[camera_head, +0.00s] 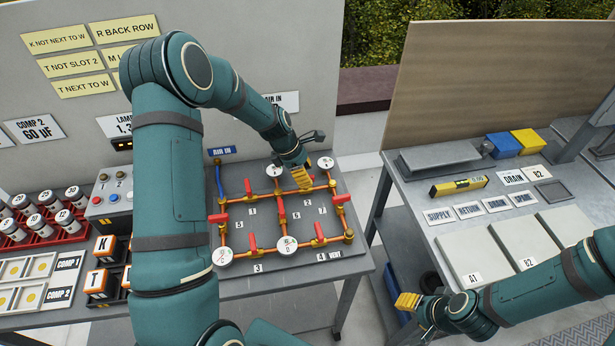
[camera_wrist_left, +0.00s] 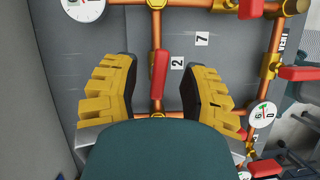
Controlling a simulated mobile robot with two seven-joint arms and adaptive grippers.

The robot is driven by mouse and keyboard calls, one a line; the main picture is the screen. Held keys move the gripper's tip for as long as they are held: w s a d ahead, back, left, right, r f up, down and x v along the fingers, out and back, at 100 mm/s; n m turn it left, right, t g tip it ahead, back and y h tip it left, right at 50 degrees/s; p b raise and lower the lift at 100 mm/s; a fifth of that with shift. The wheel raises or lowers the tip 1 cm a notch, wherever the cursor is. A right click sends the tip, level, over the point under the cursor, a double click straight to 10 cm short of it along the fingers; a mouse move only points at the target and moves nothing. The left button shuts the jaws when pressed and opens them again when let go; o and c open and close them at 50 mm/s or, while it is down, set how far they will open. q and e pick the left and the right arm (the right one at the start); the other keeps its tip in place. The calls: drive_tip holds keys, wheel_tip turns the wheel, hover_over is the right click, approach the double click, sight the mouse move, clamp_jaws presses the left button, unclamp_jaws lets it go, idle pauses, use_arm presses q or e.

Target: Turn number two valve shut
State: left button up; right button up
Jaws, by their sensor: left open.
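The valve board (camera_head: 232,190) carries copper pipes with red handles and number labels. The number 2 label (camera_head: 306,199) shows just below my left gripper (camera_head: 302,180), which hides the valve there in the head view. In the left wrist view, the red handle (camera_wrist_left: 158,75) beside the 2 label (camera_wrist_left: 177,62) lies along its copper pipe. My left gripper (camera_wrist_left: 160,95) is open, with one yellow finger on each side of that handle and visible gaps between. My right gripper (camera_head: 408,301) is over the gap by the right bench; its finger opening is unclear.
Other red handles, such as one by label 7 (camera_head: 340,198), and round gauges (camera_head: 287,245) surround the spot. A red rack of capacitors (camera_head: 40,220) and a button box (camera_head: 112,197) stand left. The right bench (camera_head: 410,190) holds plates and a yellow level (camera_head: 458,186).

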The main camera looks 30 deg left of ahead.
use_arm(q)
drive_tip(key=shift+x, duration=0.9)
drive_tip(key=shift+r, duration=0.1)
clamp_jaws()
